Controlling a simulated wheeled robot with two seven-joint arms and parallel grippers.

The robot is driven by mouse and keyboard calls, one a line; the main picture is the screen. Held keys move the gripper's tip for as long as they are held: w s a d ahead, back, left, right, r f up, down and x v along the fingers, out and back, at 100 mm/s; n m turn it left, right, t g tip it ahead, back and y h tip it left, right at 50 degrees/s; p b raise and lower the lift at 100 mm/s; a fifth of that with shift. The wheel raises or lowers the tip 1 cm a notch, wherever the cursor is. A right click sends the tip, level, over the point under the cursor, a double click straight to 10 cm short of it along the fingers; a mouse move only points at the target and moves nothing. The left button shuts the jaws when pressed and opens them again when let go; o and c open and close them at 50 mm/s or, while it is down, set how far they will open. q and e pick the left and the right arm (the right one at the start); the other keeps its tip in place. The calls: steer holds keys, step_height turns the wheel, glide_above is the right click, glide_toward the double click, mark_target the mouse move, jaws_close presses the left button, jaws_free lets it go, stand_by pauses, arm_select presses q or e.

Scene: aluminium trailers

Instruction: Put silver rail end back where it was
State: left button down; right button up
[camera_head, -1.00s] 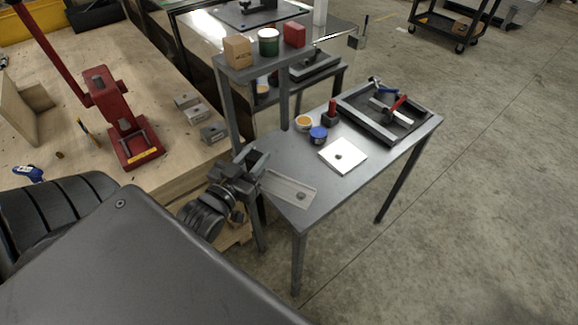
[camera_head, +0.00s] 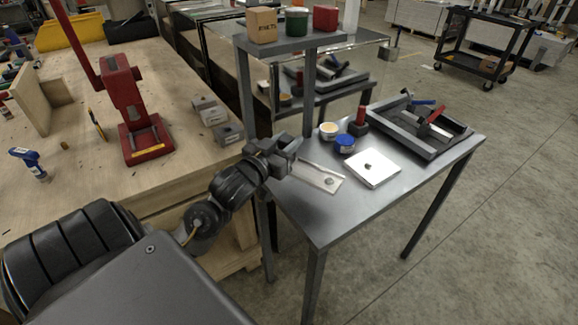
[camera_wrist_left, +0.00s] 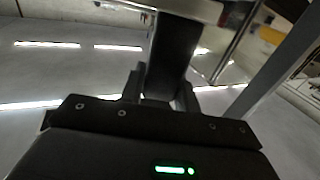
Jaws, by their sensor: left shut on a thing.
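The silver rail end (camera_head: 319,177) is a flat, pale metal strip with a dark round spot near its far end. It extends to the right from the jaws of my left gripper (camera_head: 287,153), over the grey metal table (camera_head: 319,218). My left gripper is shut on its near end, which the jaws hide. I cannot tell whether the strip touches the table top. In the left wrist view the dark fingers (camera_wrist_left: 170,60) fill the middle, and the grasp itself is hard to make out. My right gripper is not in view.
A white square plate (camera_head: 372,169), a blue-lidded tub (camera_head: 345,144), a yellow tub (camera_head: 328,131) and a dark tray (camera_head: 430,150) with tools are on the table. Several grey blocks (camera_head: 228,132) and a red press (camera_head: 146,138) are on the wooden bench. The table's front strip is clear.

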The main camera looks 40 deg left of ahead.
arm_select(q)
steer(key=shift+w+a+f, duration=0.25)
steer(key=shift+w+f, duration=0.45)
steer(key=shift+f, duration=0.05)
steer(key=shift+w+a+f, duration=0.1)
steer(key=shift+w+f, duration=0.1)
steer(key=shift+f, duration=0.1)
step_height(320, 180, down, 3)
steer(key=shift+w+f, duration=0.1)
steer(key=shift+f, duration=0.05)
arm_select(e)
steer(key=shift+w+d, duration=0.1)
steer(key=shift+d, duration=0.5)
arm_select(q)
steer(key=c, duration=1.4)
jaws_free()
steer(key=shift+f, duration=0.15)
steer(key=shift+c, duration=0.2)
steer(key=o, duration=0.4)
arm_select(e)
steer(key=shift+a, duration=0.6)
